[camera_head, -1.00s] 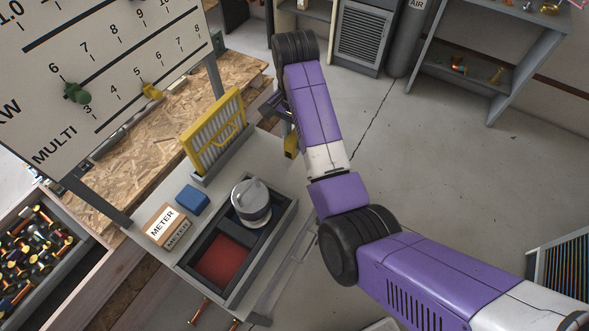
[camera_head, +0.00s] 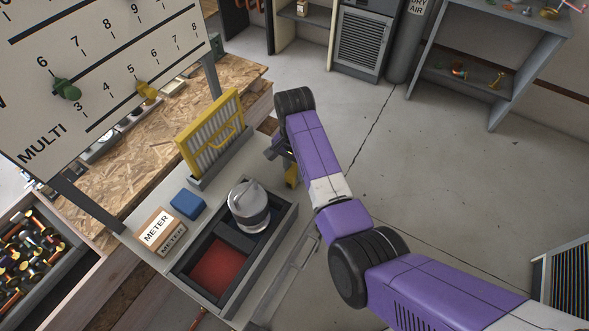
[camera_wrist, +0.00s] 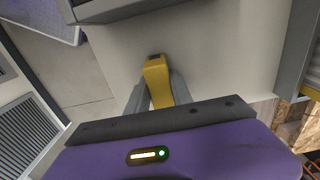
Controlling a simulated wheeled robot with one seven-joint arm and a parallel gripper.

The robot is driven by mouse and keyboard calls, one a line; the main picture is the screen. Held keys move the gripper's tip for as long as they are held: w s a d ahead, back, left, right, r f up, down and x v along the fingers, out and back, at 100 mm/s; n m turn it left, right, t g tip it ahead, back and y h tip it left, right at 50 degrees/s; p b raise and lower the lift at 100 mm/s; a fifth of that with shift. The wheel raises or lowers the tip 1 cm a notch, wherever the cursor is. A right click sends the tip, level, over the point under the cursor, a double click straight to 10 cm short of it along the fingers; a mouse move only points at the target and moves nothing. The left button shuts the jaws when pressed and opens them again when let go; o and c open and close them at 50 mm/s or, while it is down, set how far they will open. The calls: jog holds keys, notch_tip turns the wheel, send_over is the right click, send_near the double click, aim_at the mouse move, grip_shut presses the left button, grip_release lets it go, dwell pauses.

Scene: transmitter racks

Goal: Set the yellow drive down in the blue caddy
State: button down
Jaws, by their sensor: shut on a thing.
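My gripper (camera_wrist: 157,98) is shut on a yellow drive (camera_wrist: 156,80), which points away from the wrist. In the head view the drive (camera_head: 291,175) shows as a small yellow bit below my wrist, to the right of the bench top; most of it is hidden by my arm. A small blue block (camera_head: 188,204) lies left of the tray.
A yellow-framed panel (camera_head: 211,136) stands upright in a grey holder behind the tray. A meter box (camera_head: 157,230) lies beside the blue block. A large dial board (camera_head: 100,70) rises at the upper left. A grey rail (camera_head: 290,275) runs along the bench's right side. Open floor lies to the right.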

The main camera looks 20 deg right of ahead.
jog(key=shift+f, duration=0.1)
jog(key=c, duration=1.1)
grip_release()
